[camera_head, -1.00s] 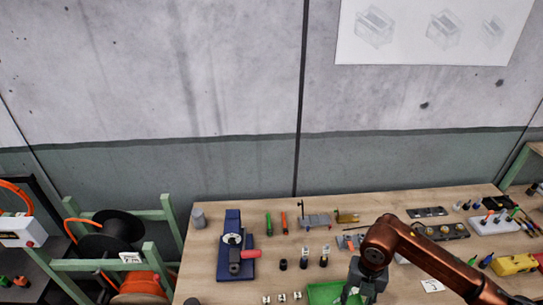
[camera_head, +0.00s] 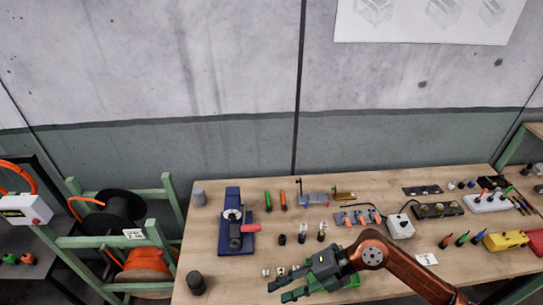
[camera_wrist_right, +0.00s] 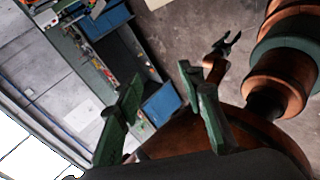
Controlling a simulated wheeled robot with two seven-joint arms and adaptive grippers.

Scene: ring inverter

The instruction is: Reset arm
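My right gripper (camera_head: 290,284) hangs over the front edge of the wooden table (camera_head: 225,280) in the head view, its copper arm coming in from the lower right. In the right wrist view its two green fingers (camera_wrist_right: 165,110) are spread apart with nothing between them. My left gripper is not in the head view. A small dark two-pronged gripper (camera_wrist_right: 227,42) on a copper arm shows in the right wrist view, its prongs apart; it looks like my left one.
A blue press with a red handle (camera_head: 231,225) stands on the table's left. Small black cylinders, a grey box (camera_head: 400,227), a yellow block (camera_head: 505,241) and several tools lie around. A green reel stand (camera_head: 150,228) is left of the table. Bare wood shows near the front left.

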